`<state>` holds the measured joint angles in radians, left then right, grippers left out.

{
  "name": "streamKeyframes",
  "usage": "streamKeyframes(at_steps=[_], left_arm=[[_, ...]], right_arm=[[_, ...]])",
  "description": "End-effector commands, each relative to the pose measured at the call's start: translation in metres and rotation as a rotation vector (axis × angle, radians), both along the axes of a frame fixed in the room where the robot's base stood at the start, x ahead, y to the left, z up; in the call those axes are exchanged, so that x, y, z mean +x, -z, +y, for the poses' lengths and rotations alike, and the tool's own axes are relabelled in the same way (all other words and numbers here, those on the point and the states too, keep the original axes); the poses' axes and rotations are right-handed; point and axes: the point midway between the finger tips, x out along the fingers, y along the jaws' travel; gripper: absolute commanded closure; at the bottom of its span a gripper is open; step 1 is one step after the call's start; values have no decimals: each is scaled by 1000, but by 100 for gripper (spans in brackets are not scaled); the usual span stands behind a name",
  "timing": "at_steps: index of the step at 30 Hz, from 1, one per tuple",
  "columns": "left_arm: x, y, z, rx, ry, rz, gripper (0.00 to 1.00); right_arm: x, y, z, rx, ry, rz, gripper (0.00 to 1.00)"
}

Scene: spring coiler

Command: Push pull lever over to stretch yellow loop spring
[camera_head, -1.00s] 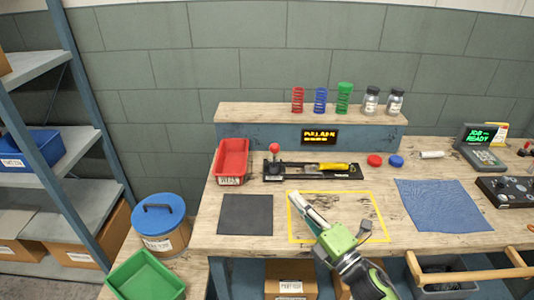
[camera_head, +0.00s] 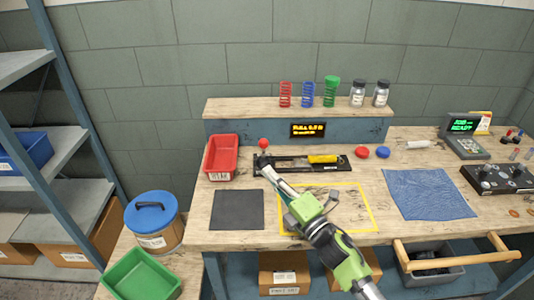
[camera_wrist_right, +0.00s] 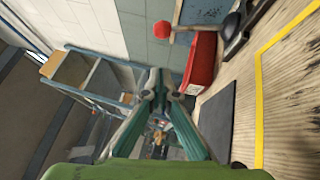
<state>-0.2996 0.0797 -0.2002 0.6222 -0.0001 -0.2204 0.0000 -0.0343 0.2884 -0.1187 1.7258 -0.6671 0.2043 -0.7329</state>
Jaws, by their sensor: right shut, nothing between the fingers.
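The pull lever's red ball knob (camera_head: 263,142) stands at the left end of a black fixture (camera_head: 342,169) on the workbench. The yellow loop spring (camera_head: 323,159) lies along the right part of that fixture. My right gripper (camera_head: 265,168) is shut and empty, its fingertips at the fixture's left end, just below the knob in the head view. I cannot tell whether they touch the lever. In the right wrist view the shut fingers (camera_wrist_right: 160,86) point forward, and the red knob (camera_wrist_right: 162,30) shows above them, apart from the tips. My left gripper is not in view.
A red bin (camera_head: 234,147) stands just left of the fixture. A dark mat (camera_head: 236,210) and a yellow outlined square (camera_head: 372,210) lie in front. Red (camera_head: 361,152) and blue (camera_head: 382,152) discs lie to the right. A raised shelf (camera_head: 230,107) with coloured springs stands behind.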

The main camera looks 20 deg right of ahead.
Motion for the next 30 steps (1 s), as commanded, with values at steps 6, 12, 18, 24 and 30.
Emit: streamKeyframes(at_steps=[6, 12, 18, 24, 30], left_arm=[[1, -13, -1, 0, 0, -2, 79], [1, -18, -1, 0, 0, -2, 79], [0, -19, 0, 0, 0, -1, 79], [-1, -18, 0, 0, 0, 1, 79], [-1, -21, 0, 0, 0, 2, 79]], right_arm=[[38, -12, 5, -1, 2, -1, 100], [57, -15, -5, -1, 1, 0, 100], [63, -16, -9, 0, 0, -1, 100], [63, -15, -9, 0, 0, 0, 100], [63, -17, -9, 1, 0, 6, 100]])
